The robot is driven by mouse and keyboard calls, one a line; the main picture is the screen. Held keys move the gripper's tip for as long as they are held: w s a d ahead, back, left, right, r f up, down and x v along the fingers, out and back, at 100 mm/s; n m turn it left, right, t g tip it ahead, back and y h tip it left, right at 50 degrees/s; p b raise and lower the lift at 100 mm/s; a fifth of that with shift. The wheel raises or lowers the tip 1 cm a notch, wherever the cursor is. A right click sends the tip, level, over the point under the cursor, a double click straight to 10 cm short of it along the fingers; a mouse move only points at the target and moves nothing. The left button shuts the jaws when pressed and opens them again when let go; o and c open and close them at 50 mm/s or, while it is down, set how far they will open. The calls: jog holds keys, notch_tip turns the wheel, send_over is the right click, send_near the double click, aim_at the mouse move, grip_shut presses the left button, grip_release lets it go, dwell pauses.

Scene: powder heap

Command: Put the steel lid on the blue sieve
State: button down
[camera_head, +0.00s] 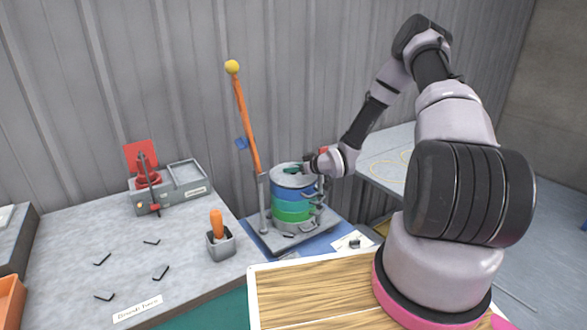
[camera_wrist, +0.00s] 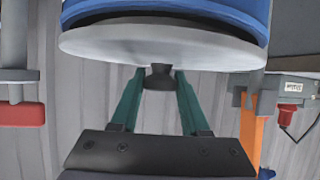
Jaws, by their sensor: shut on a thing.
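The steel lid (camera_head: 288,177) is a grey disc at the top of the sieve stack, directly over the blue sieve (camera_head: 292,193). In the wrist view the lid (camera_wrist: 110,45) has a dark knob (camera_wrist: 158,78), with the blue sieve (camera_wrist: 165,8) just beyond it. A dark band shows between the lid and the blue wall; I cannot tell whether they touch. My gripper (camera_wrist: 160,74) has its green fingers on either side of the knob and is shut on the lid. In the head view my gripper (camera_head: 293,170) is small and partly hidden by the lid area.
A green sieve (camera_head: 291,211) sits under the blue one on a shaker base (camera_head: 270,238). An orange pole (camera_head: 247,125) with a yellow ball stands close on the left.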

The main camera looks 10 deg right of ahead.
jog(key=shift+f, duration=0.4)
jog(key=c, duration=0.7)
grip_release()
jog(key=shift+v, duration=5.55)
